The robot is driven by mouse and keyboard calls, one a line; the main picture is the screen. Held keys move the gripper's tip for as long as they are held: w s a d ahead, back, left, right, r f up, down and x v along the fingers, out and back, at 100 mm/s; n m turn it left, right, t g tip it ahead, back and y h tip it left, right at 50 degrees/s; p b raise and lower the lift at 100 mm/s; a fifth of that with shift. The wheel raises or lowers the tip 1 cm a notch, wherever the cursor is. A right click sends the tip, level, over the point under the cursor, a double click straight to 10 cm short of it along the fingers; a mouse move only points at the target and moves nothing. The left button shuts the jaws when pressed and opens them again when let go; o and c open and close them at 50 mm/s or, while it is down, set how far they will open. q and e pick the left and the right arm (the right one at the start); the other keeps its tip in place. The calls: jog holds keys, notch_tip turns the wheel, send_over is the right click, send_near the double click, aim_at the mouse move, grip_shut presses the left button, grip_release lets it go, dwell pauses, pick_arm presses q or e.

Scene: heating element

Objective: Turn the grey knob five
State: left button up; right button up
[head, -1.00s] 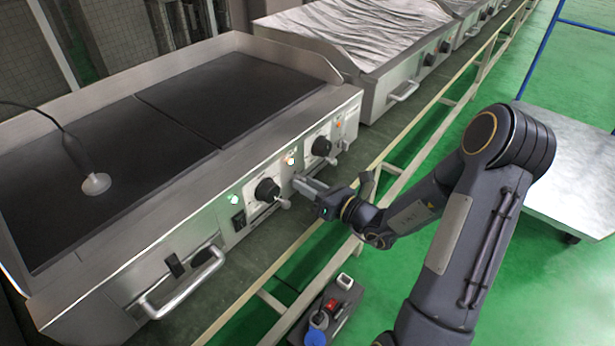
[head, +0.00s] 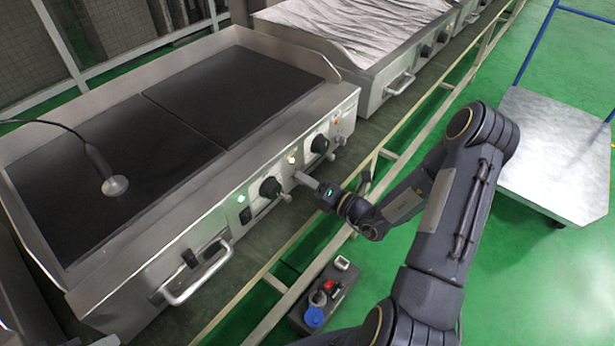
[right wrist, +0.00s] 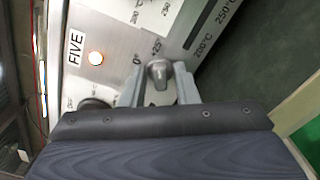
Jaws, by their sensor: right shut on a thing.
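The grey knob (right wrist: 158,73) shows in the right wrist view on a panel with temperature markings. My right gripper (right wrist: 158,90) has one finger on each side of it and is shut on it. The label "FIVE" (right wrist: 76,48) and a lit orange lamp (right wrist: 95,58) are on the panel to the left of the knob in that view. In the head view my right gripper (head: 299,179) is at the front of the near griddle, right of a black knob (head: 270,188). I cannot clearly make out the held knob there. My left gripper is not in view.
The near griddle (head: 60,262) has a second black knob (head: 319,144), a green lamp and a front handle (head: 198,278). A pale rail (head: 270,305) runs along the front. A metal-topped table (head: 553,150) stands at the right.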

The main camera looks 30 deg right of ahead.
dwell(0.4)
jog(key=o, duration=0.7)
jog(key=shift+d, duration=0.1)
jog(key=v, duration=0.8)
jog(key=shift+p, duration=0.35)
jog(key=shift+w, duration=0.1)
